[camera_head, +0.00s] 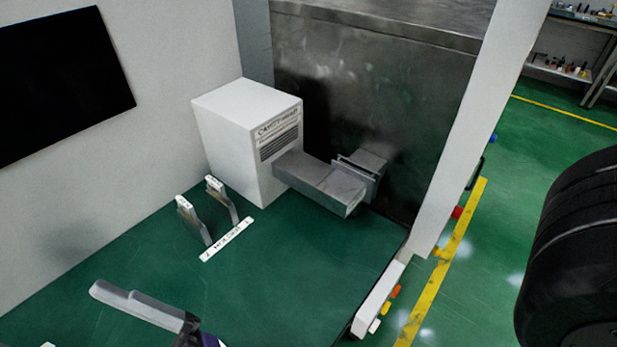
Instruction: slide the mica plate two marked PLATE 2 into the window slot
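Two thin upright plates with small white tags stand on the green bench top: a nearer left one (197,224) and a farther right one (224,200). The tag marks are too small to read, so I cannot tell which is PLATE 2. A grey rectangular waveguide (318,178) runs out of a white box (238,140). It has a raised flange (352,171) partway along; the window slot itself is not clear to see.
A white label strip (227,239) lies in front of the plates. A white wall with a black panel (62,82) is at the left, and a dark metal panel (375,110) behind the waveguide. A white post (470,130) rises at the right. The front bench top is largely clear.

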